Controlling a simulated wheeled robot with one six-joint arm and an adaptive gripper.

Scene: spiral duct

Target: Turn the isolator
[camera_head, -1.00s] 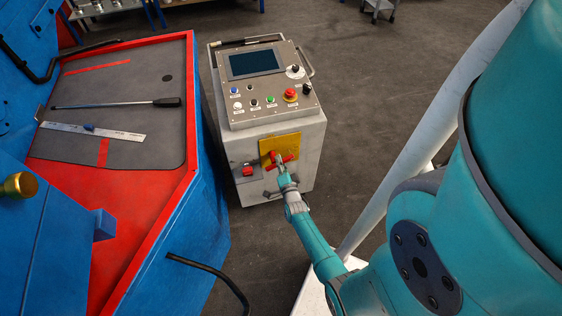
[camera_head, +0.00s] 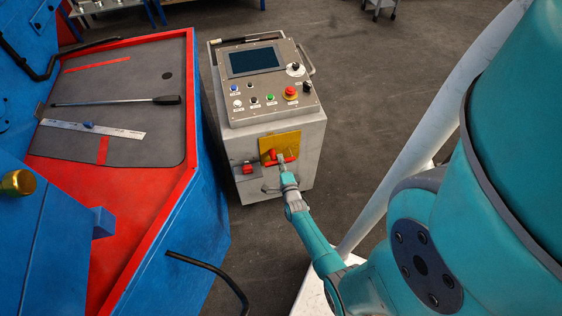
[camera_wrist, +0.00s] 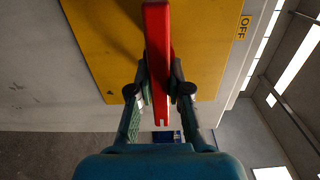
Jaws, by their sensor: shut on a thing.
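The isolator is a red handle (camera_head: 271,156) on a yellow plate (camera_head: 292,139) on the front of the grey control console. In the wrist view the red handle (camera_wrist: 156,45) runs up and down the picture, between the two fingers, with the yellow plate (camera_wrist: 105,45) behind it. My gripper (camera_head: 281,159) is shut on the handle, one finger on each side; it also shows in the wrist view (camera_wrist: 159,75). An "OFF" label (camera_wrist: 243,27) is at the plate's right edge in that view. The gripper partly hides the handle in the head view.
The console top (camera_head: 270,80) carries a screen, several buttons and a red emergency stop (camera_head: 290,92). A small red switch (camera_head: 247,168) sits left of the yellow plate. A blue and red machine (camera_head: 150,210) stands close on the left. Dark floor (camera_head: 390,100) is open behind right.

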